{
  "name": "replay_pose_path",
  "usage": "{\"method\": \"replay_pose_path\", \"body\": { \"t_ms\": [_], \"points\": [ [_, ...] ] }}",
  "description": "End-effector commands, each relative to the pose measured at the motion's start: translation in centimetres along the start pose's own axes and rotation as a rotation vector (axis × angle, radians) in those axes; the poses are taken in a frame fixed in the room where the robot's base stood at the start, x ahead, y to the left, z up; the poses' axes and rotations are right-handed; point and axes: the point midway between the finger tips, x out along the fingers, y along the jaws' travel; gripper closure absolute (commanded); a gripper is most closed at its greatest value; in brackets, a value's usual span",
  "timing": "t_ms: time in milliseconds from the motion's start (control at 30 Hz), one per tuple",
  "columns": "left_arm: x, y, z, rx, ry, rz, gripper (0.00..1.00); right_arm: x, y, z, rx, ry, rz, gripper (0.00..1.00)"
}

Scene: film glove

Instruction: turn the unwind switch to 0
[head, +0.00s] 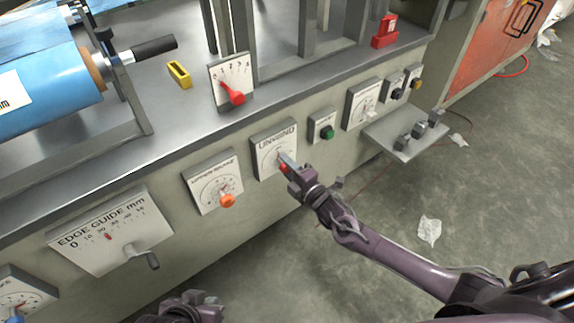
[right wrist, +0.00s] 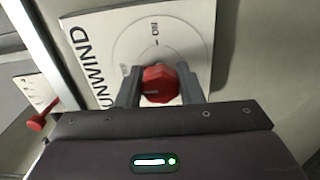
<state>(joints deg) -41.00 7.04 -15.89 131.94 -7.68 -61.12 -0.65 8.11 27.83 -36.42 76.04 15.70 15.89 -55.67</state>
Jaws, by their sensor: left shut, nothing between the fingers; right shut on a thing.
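The unwind switch is a red knob (right wrist: 160,84) on a white plate labelled UNWIND (head: 270,146) on the machine's front panel. In the head view my right gripper (head: 286,166) covers most of the knob. In the right wrist view my right gripper (right wrist: 160,90) has its two fingers on either side of the red knob, shut on it. A pale mark shows on the knob's face, but the number it points to cannot be told. My left gripper (head: 190,308) is at the bottom edge of the head view, low in front of the panel, shut and empty.
An orange knob (head: 227,200) sits left of the unwind plate, and a green button (head: 327,133) sits right of it. The edge guide plate (head: 110,232) has a protruding crank. A small shelf (head: 402,145) juts out at right. The floor in front is mostly clear.

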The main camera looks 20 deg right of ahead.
Motion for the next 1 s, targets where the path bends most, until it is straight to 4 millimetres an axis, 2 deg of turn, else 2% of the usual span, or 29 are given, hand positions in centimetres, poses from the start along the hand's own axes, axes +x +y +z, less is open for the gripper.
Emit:
{"method": "replay_pose_path", "body": {
  "t_ms": [633,667,800,1000],
  "points": [
    [-0.02,-0.13,0.06,-0.002,-0.007,-0.003,1.0,-0.05,-0.16,-0.08,-0.048,0.002,-0.003,0.89],
    [-0.02,-0.13,0.06,-0.002,-0.007,-0.003,1.0,-0.06,-0.16,-0.09,-0.048,0.002,-0.003,0.62],
    [-0.02,-0.14,0.05,-0.002,-0.007,-0.003,1.0,-0.04,-0.12,-0.06,-0.047,0.001,-0.002,0.45],
    [-0.02,-0.15,0.04,-0.002,-0.006,-0.003,1.0,-0.02,-0.05,-0.03,-0.046,0.001,-0.001,0.45]
  ]
}}
